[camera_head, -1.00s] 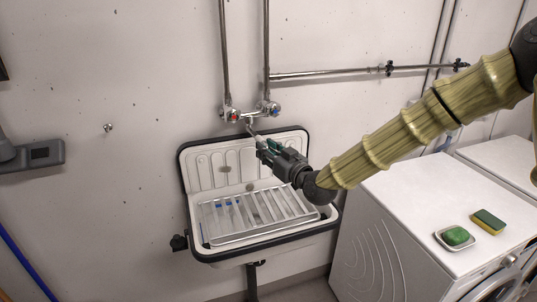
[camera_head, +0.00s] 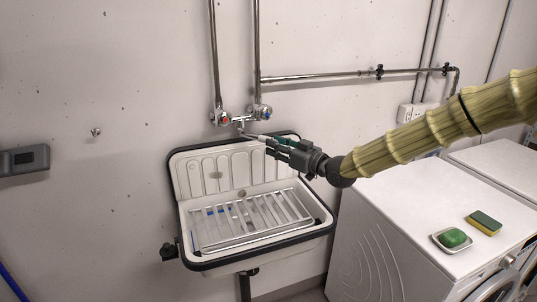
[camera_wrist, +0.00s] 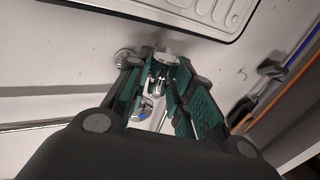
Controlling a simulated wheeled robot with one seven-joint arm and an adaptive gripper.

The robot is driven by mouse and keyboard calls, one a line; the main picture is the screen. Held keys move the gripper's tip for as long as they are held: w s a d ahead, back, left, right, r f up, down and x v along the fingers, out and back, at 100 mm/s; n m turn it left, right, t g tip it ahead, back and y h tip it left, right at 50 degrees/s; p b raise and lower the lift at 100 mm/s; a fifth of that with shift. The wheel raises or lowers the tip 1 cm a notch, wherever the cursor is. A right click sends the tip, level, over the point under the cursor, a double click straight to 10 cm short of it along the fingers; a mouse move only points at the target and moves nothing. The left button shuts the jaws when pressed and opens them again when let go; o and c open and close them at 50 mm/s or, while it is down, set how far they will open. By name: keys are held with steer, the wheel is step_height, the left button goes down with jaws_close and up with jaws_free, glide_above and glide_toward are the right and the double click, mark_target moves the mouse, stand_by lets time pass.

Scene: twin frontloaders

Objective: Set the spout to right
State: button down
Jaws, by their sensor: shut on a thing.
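The chrome tap (camera_head: 240,118) is on the wall above the sink, with a red-marked knob at left and a blue-marked knob at right. Its thin spout (camera_head: 250,135) runs from the tap's middle toward the right and slightly down, to my gripper. My gripper (camera_head: 268,140) reaches in from the right and is shut on the spout's outer part, which the fingers partly hide. In the wrist view, chrome metal shows between the green-padded fingers (camera_wrist: 168,80); their exact contact is hard to make out.
The white sink (camera_head: 188,212) with a dark rim holds a slatted rack (camera_head: 250,218) below my gripper. A white washing machine (camera_head: 385,200) stands at right, with green soap (camera_head: 453,238) in a dish and a sponge (camera_head: 484,222) on top. Pipes (camera_head: 320,76) run along the wall.

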steer(key=w+d, duration=0.3)
steer(key=w, duration=0.3)
steer(key=shift+w+d+r+b, duration=0.15)
steer(key=shift+w+b, duration=0.1)
steer(key=shift+b, duration=0.05)
stand_by(0.3)
steer(key=c, duration=1.3)
jaws_free()
steer(key=v, duration=1.2)
